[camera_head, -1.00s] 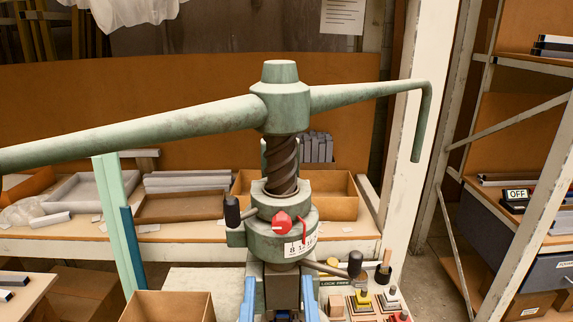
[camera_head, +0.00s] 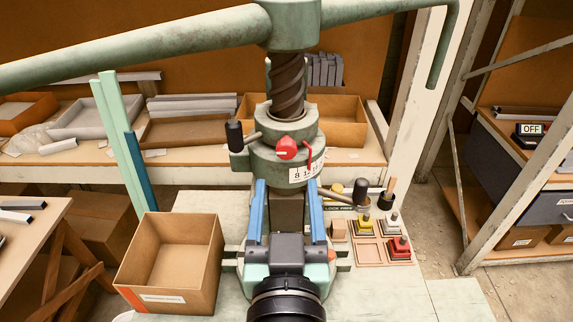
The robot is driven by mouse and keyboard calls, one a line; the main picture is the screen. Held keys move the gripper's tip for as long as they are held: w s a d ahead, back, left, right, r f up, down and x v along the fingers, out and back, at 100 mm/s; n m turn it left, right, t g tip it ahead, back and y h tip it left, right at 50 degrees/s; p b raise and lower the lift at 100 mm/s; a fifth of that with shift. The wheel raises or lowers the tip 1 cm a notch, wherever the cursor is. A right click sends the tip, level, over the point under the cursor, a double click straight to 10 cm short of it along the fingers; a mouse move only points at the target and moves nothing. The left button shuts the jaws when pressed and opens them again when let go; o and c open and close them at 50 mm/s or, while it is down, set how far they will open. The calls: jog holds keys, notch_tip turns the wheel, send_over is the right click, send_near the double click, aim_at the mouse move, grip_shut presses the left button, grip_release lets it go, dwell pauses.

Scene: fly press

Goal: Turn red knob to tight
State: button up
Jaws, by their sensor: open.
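The red knob (camera_head: 286,148) is small and round, on the front of the green press collar (camera_head: 270,168), below the dark screw (camera_head: 287,85). A pale mark shows on its left side. A thin red pointer (camera_head: 309,156) hangs right of it, above a white numbered plate (camera_head: 305,173). I can read no "tight" mark. The black round part at the bottom centre appears to be my gripper's body (camera_head: 287,290). It is seen from behind, below and apart from the knob; its fingertips are not clearly visible.
The press's long green handle bar (camera_head: 130,50) spans above the knob. A black-knobbed lever (camera_head: 236,138) is just left, another (camera_head: 358,190) lower right. An open cardboard box (camera_head: 205,270) stands at left. Stamps and a pad tray (camera_head: 370,252) are at right. Shelving stands far right.

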aim_at(287, 151)
jog(key=w+p, duration=0.2)
jog(key=w, duration=0.5)
jog(key=shift+w+r, duration=0.2)
jog(key=shift+w+f, duration=0.1)
jog(key=shift+w, duration=0.55)
jog(key=shift+c, duration=0.2)
grip_shut()
